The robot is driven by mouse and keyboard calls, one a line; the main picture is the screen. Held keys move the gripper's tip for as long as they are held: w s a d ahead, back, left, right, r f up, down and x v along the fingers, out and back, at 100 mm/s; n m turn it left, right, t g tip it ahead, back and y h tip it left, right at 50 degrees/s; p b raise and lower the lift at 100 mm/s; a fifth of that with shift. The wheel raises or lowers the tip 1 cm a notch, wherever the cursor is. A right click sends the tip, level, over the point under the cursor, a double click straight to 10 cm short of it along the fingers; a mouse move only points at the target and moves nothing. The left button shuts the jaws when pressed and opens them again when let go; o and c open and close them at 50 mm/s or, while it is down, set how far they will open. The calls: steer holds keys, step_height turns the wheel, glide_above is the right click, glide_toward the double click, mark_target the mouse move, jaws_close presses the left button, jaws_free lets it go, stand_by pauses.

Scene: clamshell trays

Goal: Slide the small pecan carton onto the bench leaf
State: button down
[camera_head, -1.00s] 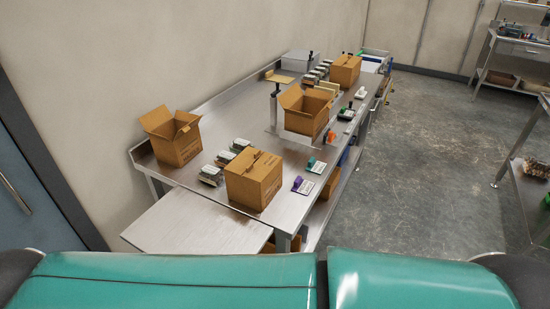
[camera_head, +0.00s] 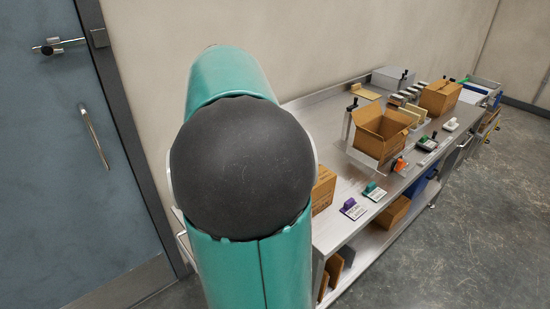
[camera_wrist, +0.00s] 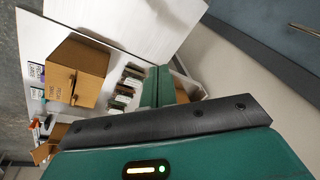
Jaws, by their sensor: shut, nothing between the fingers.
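A closed brown carton (camera_wrist: 75,72) stands on the bench at the left of the wrist view, with small print on its side that seems to read pecan small. In the head view only an edge of this carton (camera_head: 323,190) shows beside my arm. The bench leaf (camera_wrist: 135,22) is the pale, bare panel at the top of the wrist view, adjoining the bench end near the carton. My gripper (camera_wrist: 158,78) shows teal fingers, shut and empty, to the right of the carton and apart from it. In the head view my arm hides the gripper and the leaf.
Several small stacked packs (camera_wrist: 128,85) stand between the carton and my fingers. Part of another brown carton (camera_wrist: 189,88) shows behind the fingers. An open carton (camera_head: 380,136) stands further along the bench. Purple (camera_head: 350,206) and teal (camera_head: 372,189) label pieces lie near its front edge.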

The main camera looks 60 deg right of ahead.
steer(key=s+d+f+m+g+y, duration=0.1)
steer(key=s+d+f+m, duration=0.45)
steer(key=s+d, duration=0.75)
steer(key=s+d+f+m+g, duration=0.1)
steer(key=s+d+f+m, duration=0.3)
steer(key=s+d+f, duration=0.85)
steer(key=w+d+f, duration=0.2)
steer(key=d+f, duration=0.1)
steer(key=shift+w+d, duration=0.1)
steer(key=shift+w, duration=0.15)
steer(key=a, duration=0.1)
steer(key=w+a, duration=0.1)
steer(key=a, duration=0.1)
steer(key=shift+w+f+n, duration=0.1)
steer(key=shift+w+n, duration=0.1)
steer(key=shift+n, duration=0.05)
steer(key=shift+w+a+f, duration=0.1)
steer(key=shift+a+f, duration=0.05)
steer(key=shift+a, duration=0.1)
steer(key=shift+a, duration=0.15)
steer(key=w+a, duration=0.3)
steer(key=a, duration=0.4)
steer(key=w+a, duration=0.3)
steer(key=a, duration=0.4)
steer(key=w+a, duration=0.3)
steer(key=a, duration=0.5)
steer(key=shift+w, duration=0.3)
